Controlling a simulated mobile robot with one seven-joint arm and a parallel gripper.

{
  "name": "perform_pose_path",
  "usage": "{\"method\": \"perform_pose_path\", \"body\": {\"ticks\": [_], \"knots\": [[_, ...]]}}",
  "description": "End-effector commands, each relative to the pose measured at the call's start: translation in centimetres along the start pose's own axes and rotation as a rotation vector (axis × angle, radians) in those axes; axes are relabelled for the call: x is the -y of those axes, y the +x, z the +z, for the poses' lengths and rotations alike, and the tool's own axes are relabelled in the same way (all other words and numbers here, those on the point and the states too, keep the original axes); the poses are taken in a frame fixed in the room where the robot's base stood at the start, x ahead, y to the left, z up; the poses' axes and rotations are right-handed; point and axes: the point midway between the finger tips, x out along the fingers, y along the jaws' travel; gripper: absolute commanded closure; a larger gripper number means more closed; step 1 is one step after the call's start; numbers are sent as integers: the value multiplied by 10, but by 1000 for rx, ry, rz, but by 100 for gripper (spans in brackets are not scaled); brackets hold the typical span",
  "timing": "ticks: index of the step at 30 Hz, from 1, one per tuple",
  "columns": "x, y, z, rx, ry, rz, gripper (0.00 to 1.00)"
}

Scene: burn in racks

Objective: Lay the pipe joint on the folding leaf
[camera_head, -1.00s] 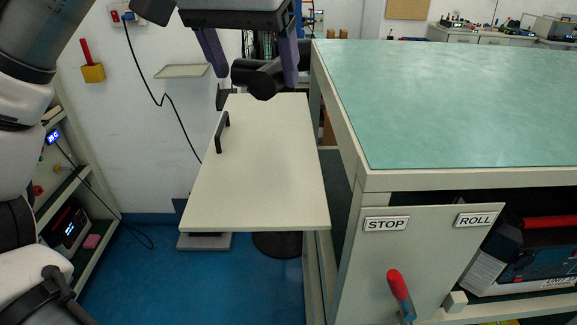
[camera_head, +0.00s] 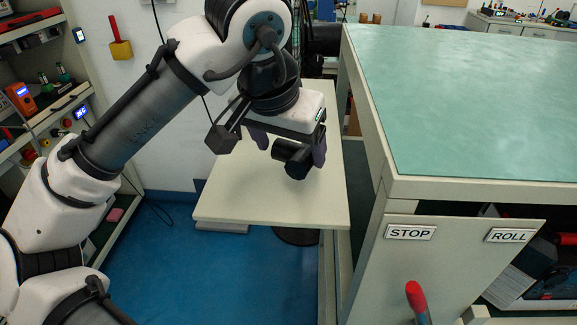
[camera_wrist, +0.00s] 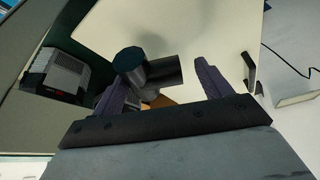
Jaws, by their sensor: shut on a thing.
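The pipe joint (camera_head: 293,158) is a dark, short, T-like or elbow-like fitting; its exact form is partly hidden. My gripper (camera_head: 290,148), with purple fingers, is shut on it and holds it over the folding leaf (camera_head: 240,204). The leaf is a flat cream board at the left side of the green-topped bench. In the wrist view the pipe joint (camera_wrist: 148,72) is between the fingers (camera_wrist: 165,85), with the leaf (camera_wrist: 190,30) behind it. I cannot tell whether the joint touches the leaf.
The green-topped bench (camera_head: 470,110) stands right of the leaf. Its front panel carries STOP (camera_head: 410,232) and ROLL (camera_head: 508,236) labels and a red-handled lever (camera_head: 417,300). A shelf rack (camera_head: 60,110) is at the left. The near part of the leaf is bare.

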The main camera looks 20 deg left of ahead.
Motion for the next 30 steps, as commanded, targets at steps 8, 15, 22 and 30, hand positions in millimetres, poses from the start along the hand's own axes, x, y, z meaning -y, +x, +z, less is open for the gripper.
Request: {"method": "perform_pose_path", "body": {"ticks": [8, 15, 22, 30], "knots": [[0, 22, 10, 1, -1, 0, 47], [0, 44, 18, -2, 1, 0, 47], [0, 46, 19, -1, 1, 0, 47], [0, 46, 19, -1, 1, -1, 1]]}}
